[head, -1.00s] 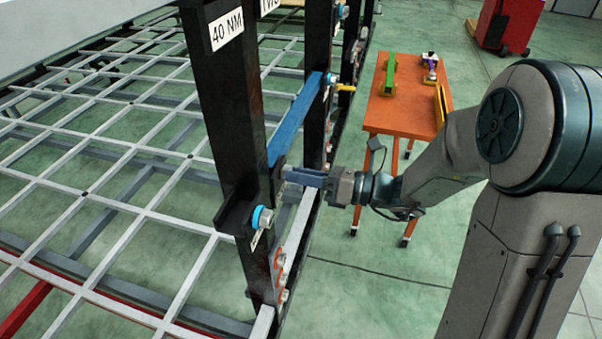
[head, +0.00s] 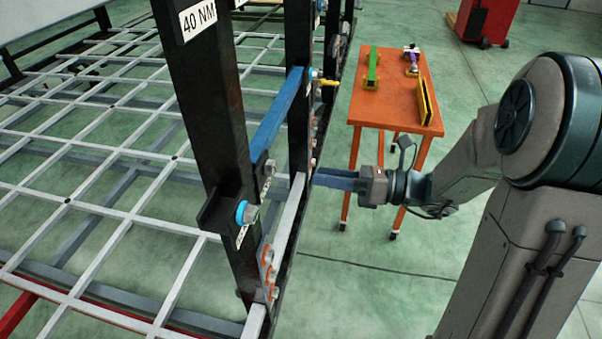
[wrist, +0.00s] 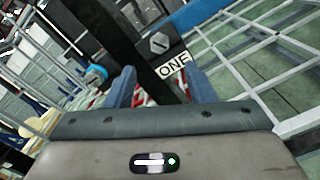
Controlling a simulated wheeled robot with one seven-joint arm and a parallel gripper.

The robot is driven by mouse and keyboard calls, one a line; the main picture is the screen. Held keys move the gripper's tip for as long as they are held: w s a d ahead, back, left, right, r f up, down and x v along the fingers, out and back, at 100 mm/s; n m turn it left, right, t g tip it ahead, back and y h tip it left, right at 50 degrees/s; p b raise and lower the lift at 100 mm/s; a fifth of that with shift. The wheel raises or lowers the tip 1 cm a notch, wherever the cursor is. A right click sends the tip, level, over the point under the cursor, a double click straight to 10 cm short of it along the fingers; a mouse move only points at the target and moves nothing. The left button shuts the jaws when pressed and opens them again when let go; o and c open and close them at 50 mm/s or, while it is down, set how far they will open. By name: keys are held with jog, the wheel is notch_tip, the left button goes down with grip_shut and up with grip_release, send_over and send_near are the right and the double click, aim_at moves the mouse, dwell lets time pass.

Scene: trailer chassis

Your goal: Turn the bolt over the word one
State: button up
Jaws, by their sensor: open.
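In the wrist view a grey bolt head (wrist: 160,42) sits on a dark plate, directly above a white label reading ONE (wrist: 174,66). My gripper (wrist: 160,88) is open and empty, its two blue-grey fingers apart on either side of the dark bar below the label. The bolt appears ahead of the fingers, with no contact visible. In the head view my gripper (head: 318,177) is right of the black posts. A grey bolt (head: 270,167) with a small unreadable label sits at the near end of the blue bar; it may be the same one.
A bolt with a blue washer (head: 244,213) is on the nearest black post (head: 205,110); a blue-ringed bolt (wrist: 95,75) shows in the wrist view. Pale frame bars (head: 290,215) run beside the posts. An orange table (head: 395,105) stands behind.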

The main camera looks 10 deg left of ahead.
jog(key=d, duration=0.5)
jog(key=shift+s+d, duration=0.25)
jog(key=s+d+f+n+g+h, duration=0.1)
jog(key=s+f+n+g+h, duration=0.3)
jog(key=s+n+h, duration=0.7)
jog(key=s+d+n+t+h, duration=0.1)
jog(key=d+n+t+h, duration=0.4)
jog(key=d+n, duration=0.5)
jog(key=n+h, duration=0.2)
jog(key=n, duration=0.2)
jog(key=shift+r, duration=0.35)
